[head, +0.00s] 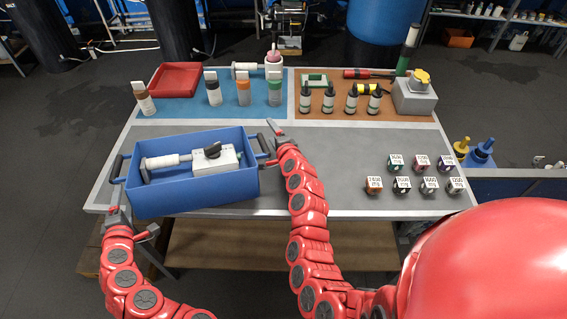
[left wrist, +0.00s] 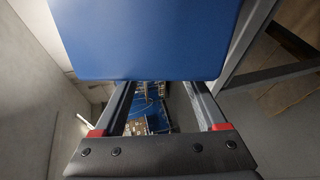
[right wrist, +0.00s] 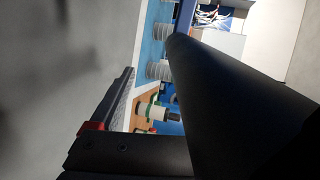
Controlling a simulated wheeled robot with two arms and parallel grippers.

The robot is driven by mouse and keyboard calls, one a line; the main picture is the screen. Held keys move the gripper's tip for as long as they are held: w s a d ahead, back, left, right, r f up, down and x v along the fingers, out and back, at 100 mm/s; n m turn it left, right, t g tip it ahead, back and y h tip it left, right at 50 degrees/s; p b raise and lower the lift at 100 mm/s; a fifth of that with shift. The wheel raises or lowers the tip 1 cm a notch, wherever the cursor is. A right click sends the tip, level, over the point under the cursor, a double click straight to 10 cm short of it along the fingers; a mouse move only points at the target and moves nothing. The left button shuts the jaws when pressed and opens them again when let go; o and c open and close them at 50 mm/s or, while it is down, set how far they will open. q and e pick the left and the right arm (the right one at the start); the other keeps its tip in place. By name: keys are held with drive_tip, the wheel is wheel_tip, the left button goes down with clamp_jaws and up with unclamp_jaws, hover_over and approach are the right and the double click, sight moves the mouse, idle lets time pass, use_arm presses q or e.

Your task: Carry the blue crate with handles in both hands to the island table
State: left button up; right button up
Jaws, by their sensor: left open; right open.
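The blue crate (head: 195,192) stands on the left front of the grey-topped table (head: 330,185). It has a dark handle at its left end (head: 117,166) and another at its right end (head: 264,146). A pale device with a black knob and a white cylinder lies inside. My left gripper (head: 130,222) is open and empty at the crate's front left corner, below the left handle. In the left wrist view, the blue wall (left wrist: 150,40) lies just beyond its fingers. My right gripper (head: 271,144) is open at the right handle. A dark bar, probably that handle, fills much of the right wrist view (right wrist: 235,105).
A red tray (head: 175,80), several bottles (head: 340,100) and a grey box with a yellow knob (head: 415,95) stand along the back. Several small labelled jars (head: 402,184) stand at the right. The table's front middle is clear.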

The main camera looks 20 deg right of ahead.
idle(0.3)
drive_tip(key=v, duration=1.2)
wheel_tip(320, 180, down, 4)
drive_tip(key=b, duration=0.3)
drive_tip(key=shift+r+b, duration=0.15)
drive_tip(key=shift+b, duration=0.2)
use_arm(q)
drive_tip(key=s+a, duration=0.1)
drive_tip(key=a, duration=0.4)
drive_tip(key=shift+s+a, duration=0.35)
drive_tip(key=shift+a, duration=0.05)
use_arm(e)
drive_tip(key=shift+f, duration=0.2)
